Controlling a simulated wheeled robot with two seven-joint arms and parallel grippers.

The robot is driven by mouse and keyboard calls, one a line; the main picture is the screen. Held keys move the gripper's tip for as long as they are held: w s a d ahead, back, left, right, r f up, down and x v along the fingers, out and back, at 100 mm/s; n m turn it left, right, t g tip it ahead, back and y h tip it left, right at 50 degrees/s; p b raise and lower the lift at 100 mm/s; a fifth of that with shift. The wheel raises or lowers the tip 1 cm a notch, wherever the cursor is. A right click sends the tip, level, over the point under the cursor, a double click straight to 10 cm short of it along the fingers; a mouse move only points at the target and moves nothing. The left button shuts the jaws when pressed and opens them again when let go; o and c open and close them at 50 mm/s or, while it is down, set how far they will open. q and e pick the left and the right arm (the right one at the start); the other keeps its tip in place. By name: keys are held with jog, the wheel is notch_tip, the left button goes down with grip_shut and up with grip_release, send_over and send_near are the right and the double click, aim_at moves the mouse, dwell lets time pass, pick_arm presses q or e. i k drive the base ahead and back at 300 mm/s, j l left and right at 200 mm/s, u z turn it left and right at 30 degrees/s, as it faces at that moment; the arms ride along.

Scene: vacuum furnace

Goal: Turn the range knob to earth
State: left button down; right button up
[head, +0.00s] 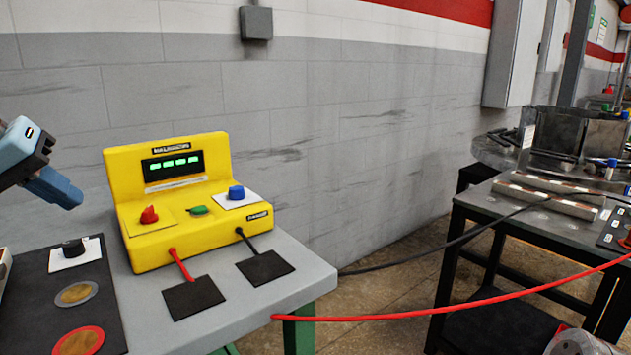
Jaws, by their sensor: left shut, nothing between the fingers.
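A yellow tester (165,250) with a lit green display (172,164) stands on a grey table. On its front are a red pointed knob (149,215), a green part (198,211) and a blue knob (236,192) on a white plate. The panel lettering is too small to read, so I cannot tell which knob is the range knob or what it is set to. My left gripper (66,197) is shut and empty, at the left of the tester and apart from it, with its fingers pointing down and right. My right gripper is out of view.
A dark mat (28,330) at left bears a black knob-like part (73,248) on a white plate and two discs. Two black pads (193,297) lie before the tester on leads. A red cable (450,310) crosses to a dark bench (540,215) at right.

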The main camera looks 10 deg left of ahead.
aim_at(235, 192)
jog(key=k+l, duration=0.2)
jog(key=l, duration=0.15)
jog(key=k+l, duration=0.2)
jog(key=l, duration=0.15)
jog(key=k+l, duration=0.2)
jog(key=l, duration=0.15)
jog(key=k+l, duration=0.2)
jog(key=l, duration=0.1)
